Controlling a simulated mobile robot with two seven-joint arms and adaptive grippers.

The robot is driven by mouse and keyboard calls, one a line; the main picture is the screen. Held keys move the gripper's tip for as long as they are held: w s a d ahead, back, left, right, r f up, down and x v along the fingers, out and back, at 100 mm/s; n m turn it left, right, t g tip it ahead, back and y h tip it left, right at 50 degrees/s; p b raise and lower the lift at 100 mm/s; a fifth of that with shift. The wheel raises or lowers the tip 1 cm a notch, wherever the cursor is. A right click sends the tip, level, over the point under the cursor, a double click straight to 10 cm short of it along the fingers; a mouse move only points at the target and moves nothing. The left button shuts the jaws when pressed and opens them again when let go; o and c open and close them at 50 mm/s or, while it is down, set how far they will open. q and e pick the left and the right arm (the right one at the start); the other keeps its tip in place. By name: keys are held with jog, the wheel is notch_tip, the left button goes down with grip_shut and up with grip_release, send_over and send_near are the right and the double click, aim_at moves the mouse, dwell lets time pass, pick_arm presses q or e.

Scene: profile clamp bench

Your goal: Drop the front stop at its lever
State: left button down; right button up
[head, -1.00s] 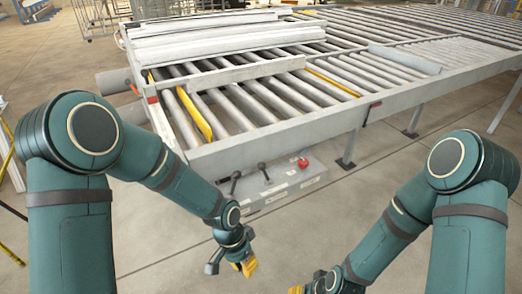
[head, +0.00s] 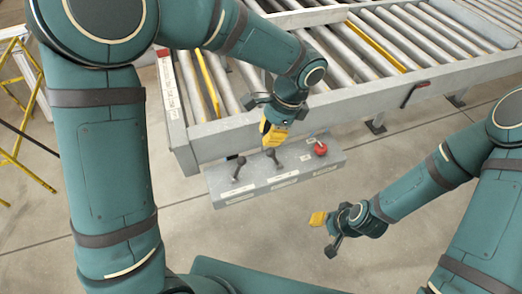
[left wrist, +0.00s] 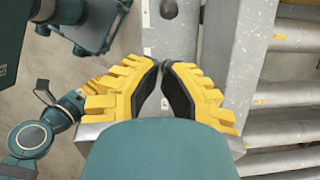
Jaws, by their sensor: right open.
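A grey control box (head: 295,180) sits below the conveyor's near end beam. It carries two dark levers, a left one (head: 237,168) and a middle one (head: 273,157), and a red button (head: 321,149). I cannot read which lever is for the front stop. My right gripper (head: 325,232) is open and empty, in front of the box.
The conveyor's grey end beam (head: 225,138) runs right behind the box, close to my left gripper. Rollers (head: 350,50) and a yellow strip (head: 375,45) lie behind it. Floor in front is clear.

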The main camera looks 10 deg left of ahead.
pick_arm(q)
jog(key=shift+s, duration=0.15)
jog(key=b, duration=0.1)
send_near(237, 170)
jog(key=f, duration=0.2)
jog(key=d+f, duration=0.2)
jog(key=f, duration=0.1)
jog(key=shift+w+d+f, duration=0.2)
jog(key=shift+w+f, duration=0.1)
jog(key=shift+w, duration=0.05)
